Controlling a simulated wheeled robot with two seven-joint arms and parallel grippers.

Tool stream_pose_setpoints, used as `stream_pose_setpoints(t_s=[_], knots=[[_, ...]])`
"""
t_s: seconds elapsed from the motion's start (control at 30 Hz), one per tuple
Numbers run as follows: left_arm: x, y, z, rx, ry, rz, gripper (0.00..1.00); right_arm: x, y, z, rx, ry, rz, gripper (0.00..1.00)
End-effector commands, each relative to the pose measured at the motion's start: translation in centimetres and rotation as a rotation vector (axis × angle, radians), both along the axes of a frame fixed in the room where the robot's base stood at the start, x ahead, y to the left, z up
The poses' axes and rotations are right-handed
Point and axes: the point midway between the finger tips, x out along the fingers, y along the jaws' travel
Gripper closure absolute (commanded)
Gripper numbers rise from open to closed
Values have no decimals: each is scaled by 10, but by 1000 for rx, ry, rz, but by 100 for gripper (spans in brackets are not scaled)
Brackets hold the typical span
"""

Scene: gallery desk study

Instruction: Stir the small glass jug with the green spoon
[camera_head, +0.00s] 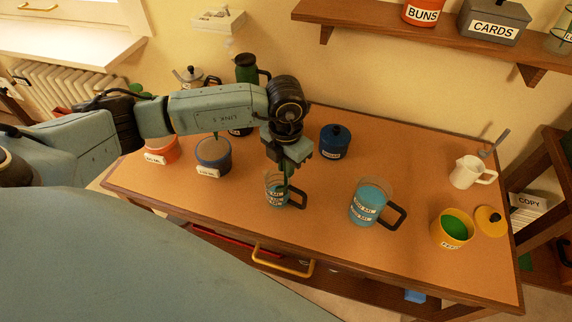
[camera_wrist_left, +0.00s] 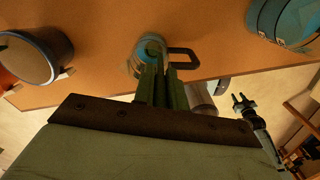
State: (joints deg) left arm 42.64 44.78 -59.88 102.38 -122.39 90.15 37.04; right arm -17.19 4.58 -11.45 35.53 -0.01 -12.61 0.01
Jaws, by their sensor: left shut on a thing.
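The small glass jug (camera_head: 273,201) stands upright on the desk, with blue contents, white labels and a dark handle on its right. It also shows in the left wrist view (camera_wrist_left: 135,66), just beyond the fingers. My left gripper (camera_head: 287,165) is above the jug, pointing down, shut on the green spoon (camera_head: 286,183). The spoon's lower part reaches down into the jug; its tip is hidden. In the left wrist view my left gripper (camera_wrist_left: 163,92) partly covers the jug. My right gripper (camera_wrist_left: 243,102) shows small beyond the desk edge, its fingers apart and empty.
A larger blue jug (camera_head: 367,205) stands to the right, then a yellow pot (camera_head: 453,232), its lid (camera_head: 490,220) and a white pitcher (camera_head: 466,173). A dark blue pot (camera_head: 334,144) is behind. A blue-grey pot (camera_head: 212,155) and orange pot (camera_head: 163,150) stand left.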

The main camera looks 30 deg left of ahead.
Motion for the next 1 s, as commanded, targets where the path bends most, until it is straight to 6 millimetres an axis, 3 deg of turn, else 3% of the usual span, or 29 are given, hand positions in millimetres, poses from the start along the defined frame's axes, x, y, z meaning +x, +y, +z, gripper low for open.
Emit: stream_pose_setpoints(t_s=[1.0], knots=[[0,0,85,0,0,1,100,0,0,61,0,0,0,63]])
